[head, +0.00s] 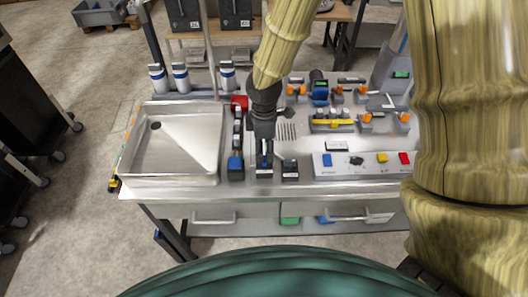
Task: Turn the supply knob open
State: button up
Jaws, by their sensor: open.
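My gripper (265,148) points down over the front middle of the metal bench, between the steel basin and the button panel. It is open. Its fingers are small and dark here, and they hide part of a dark block right beneath them. I cannot tell whether they touch it. Labels are too small to read, so I cannot tell for sure which part is the supply knob. A small dark knob (356,160) sits on the white button panel (343,172), right of my gripper. A dark block with a blue top (236,163) stands just left of my gripper.
A shallow steel basin (147,168) fills the bench's left side. A black block (290,169) stands close right of my gripper. Valves with orange handles (361,89) and a yellow bar (333,123) stand behind the panel. White-and-blue bottles (181,77) stand at the back left.

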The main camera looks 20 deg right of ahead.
aim_at(264, 157)
notch_tip(264, 157, up, 8)
dwell(0.5)
dwell(0.4)
